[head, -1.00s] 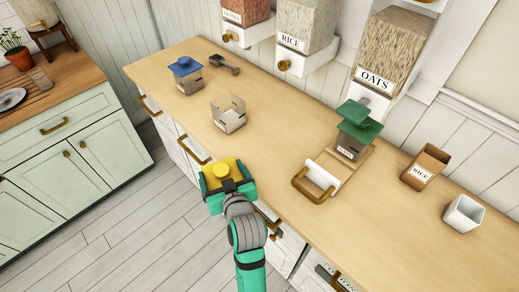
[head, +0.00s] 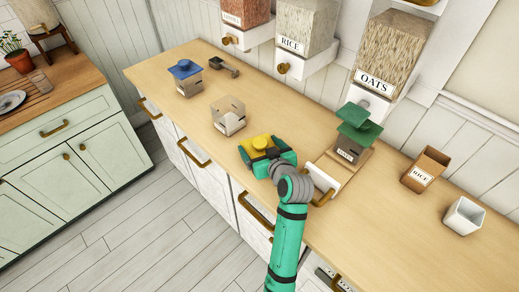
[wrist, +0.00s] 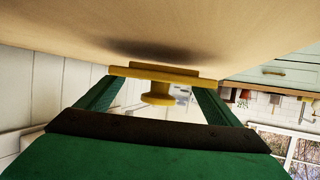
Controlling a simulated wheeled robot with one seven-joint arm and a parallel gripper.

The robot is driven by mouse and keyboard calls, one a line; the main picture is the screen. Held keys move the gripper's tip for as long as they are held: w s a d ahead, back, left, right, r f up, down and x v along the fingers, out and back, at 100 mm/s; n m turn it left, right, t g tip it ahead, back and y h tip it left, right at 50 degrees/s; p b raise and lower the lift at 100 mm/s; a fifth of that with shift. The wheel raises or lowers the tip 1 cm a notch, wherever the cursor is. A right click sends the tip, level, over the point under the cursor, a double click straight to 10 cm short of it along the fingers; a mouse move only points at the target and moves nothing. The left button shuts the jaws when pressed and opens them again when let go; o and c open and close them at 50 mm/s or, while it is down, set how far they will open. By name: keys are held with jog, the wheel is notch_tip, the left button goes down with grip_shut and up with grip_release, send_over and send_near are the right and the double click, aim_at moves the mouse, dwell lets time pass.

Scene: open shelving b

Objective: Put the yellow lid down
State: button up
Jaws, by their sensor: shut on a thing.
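The yellow lid (head: 260,143) is held in my gripper (head: 266,157), over the wooden counter near its front edge in the head view. In the wrist view the lid (wrist: 158,82), with its round knob, sits between the two green fingers of my gripper (wrist: 155,90). A dark shadow lies on the counter (wrist: 160,35) close to the lid. I cannot tell whether the lid touches the counter. My gripper is shut on the lid.
An open, lidless canister (head: 228,116) stands left of the lid. A blue-lidded canister (head: 187,80) and a scoop (head: 223,66) are farther back. A green-lidded oats canister (head: 352,140) stands right, by a white scoop-like piece with a handle (head: 325,177). A rice box (head: 426,170) and white cup (head: 464,216) are farther right.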

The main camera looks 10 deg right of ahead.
jog(key=shift+s+a+f, duration=0.1)
jog(key=shift+f, duration=0.65)
jog(key=shift+f, duration=0.15)
jog(key=o, duration=0.9)
jog(key=shift+o, duration=0.2)
jog(key=shift+s+r, duration=0.1)
jog(key=shift+r, duration=0.1)
jog(key=v, duration=1.2)
